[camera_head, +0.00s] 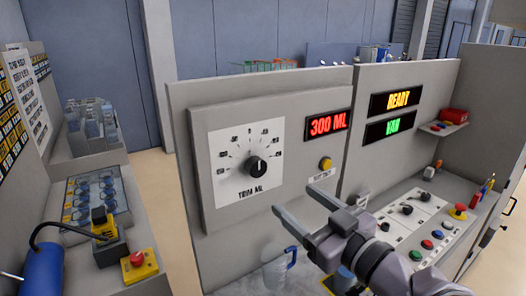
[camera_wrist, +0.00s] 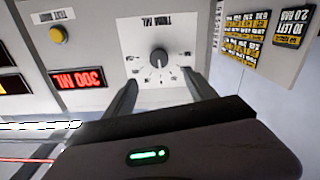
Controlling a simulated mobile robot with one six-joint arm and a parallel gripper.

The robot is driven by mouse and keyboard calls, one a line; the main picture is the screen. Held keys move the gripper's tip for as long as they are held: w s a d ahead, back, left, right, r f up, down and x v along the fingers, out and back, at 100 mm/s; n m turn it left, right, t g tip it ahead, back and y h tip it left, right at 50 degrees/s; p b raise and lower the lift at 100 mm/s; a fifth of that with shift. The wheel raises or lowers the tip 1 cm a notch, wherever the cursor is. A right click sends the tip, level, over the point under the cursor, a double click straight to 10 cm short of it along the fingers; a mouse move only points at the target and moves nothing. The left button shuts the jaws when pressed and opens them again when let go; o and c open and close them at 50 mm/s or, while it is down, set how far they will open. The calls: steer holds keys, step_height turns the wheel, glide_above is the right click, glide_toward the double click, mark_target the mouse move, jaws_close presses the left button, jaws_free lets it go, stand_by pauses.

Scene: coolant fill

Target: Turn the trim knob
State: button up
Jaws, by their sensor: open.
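The trim knob (camera_head: 257,167) is a round black knob on a white dial plate (camera_head: 225,190) marked "TRIM ML", on an upright grey panel. In the wrist view the knob (camera_wrist: 159,58) appears upside down, ahead of my jaws and between their lines. My gripper (camera_head: 300,205) is open and empty, in front of the panel, below and to the right of the dial. It also shows in the wrist view (camera_wrist: 161,88) with both fingers apart. The gripper does not touch the knob. A red display (camera_head: 327,124) right of the dial reads "300 ML".
A yellow button (camera_head: 325,163) sits under the display. Signs read "READY" (camera_head: 398,98) and "VAR" (camera_head: 392,127). A clear jug (camera_head: 280,268) stands below my gripper. A control desk (camera_head: 415,220) with buttons is at right. A red emergency button (camera_head: 137,259) is at left.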

mark_target(260, 170)
steer(key=x, duration=1.5)
steer(key=shift+w, duration=0.2)
steer(key=c, duration=1.4)
steer(key=n+b, duration=0.2)
steer(key=b, duration=0.1)
steer(key=shift+f+n+b, duration=0.15)
steer(key=shift+n+b, duration=1.7)
steer(key=shift+n, duration=0.05)
steer(key=o, duration=1.4)
